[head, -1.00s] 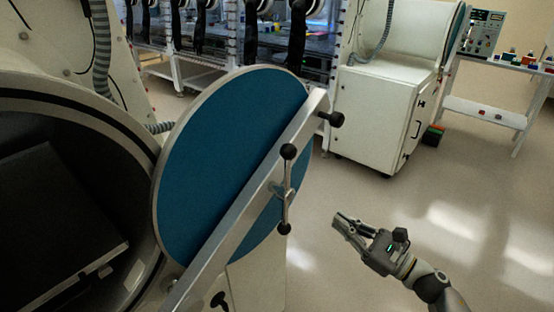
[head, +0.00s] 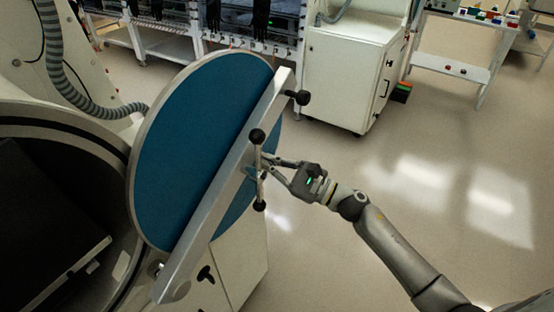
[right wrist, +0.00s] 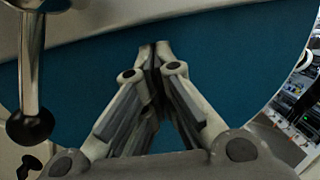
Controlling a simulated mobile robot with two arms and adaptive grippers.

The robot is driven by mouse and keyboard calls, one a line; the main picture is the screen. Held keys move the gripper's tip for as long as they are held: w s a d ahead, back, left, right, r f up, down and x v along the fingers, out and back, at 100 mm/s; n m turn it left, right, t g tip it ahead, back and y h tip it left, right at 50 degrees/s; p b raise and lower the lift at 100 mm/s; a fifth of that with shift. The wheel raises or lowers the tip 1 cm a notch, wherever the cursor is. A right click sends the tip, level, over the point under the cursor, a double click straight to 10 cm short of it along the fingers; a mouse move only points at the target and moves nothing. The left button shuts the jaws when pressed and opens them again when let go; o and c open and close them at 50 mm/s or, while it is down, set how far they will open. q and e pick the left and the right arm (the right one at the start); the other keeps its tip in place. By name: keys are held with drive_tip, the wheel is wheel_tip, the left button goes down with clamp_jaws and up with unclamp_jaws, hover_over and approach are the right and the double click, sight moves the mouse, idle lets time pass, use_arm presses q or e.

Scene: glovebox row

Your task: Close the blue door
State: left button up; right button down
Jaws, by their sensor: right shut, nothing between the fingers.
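The round blue door (head: 185,140) stands open beside the dark round chamber opening (head: 50,210) in the head view. A metal bar (head: 225,185) crosses its face, with a handle of black knobs (head: 257,137) near the middle. My right gripper (head: 268,162) is shut and empty, its fingertips by the handle at the door's face. In the right wrist view, the shut fingers (right wrist: 155,50) point at the blue door (right wrist: 215,75), and the handle rod with a black knob (right wrist: 30,125) is at the left. I cannot tell whether the fingertips touch the door. My left gripper is not in view.
A grey corrugated hose (head: 70,75) runs behind the door. A white cabinet (head: 345,80) and a bench (head: 455,65) stand at the back. The floor (head: 400,150) to the right of the door is clear.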

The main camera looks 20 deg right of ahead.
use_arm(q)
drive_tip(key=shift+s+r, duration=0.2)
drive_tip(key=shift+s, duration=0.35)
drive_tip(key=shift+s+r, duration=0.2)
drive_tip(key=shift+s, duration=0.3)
